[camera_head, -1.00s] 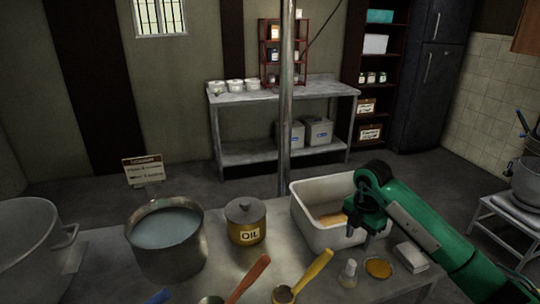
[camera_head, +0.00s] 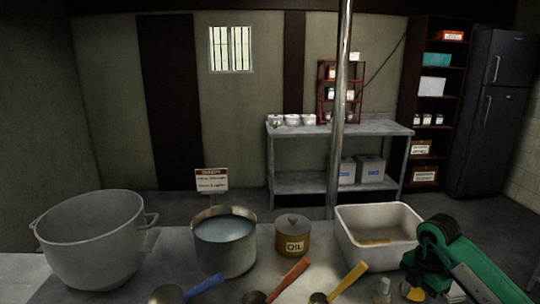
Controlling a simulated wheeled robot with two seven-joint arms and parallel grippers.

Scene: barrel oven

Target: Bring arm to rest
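My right arm, green, comes in from the lower right. Its gripper (camera_head: 412,290) points down at the table's near right part, beside the white tub. The fingers are partly hidden and dark, so I cannot tell whether they are open or shut. My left gripper is not in view.
The table holds a big empty metal pot (camera_head: 92,240), a pot of pale liquid (camera_head: 225,255), an oil pot (camera_head: 292,238) and a white tub (camera_head: 380,250). Ladles with blue, orange and yellow (camera_head: 348,282) handles lie in front. A small bottle (camera_head: 382,290) stands near my gripper.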

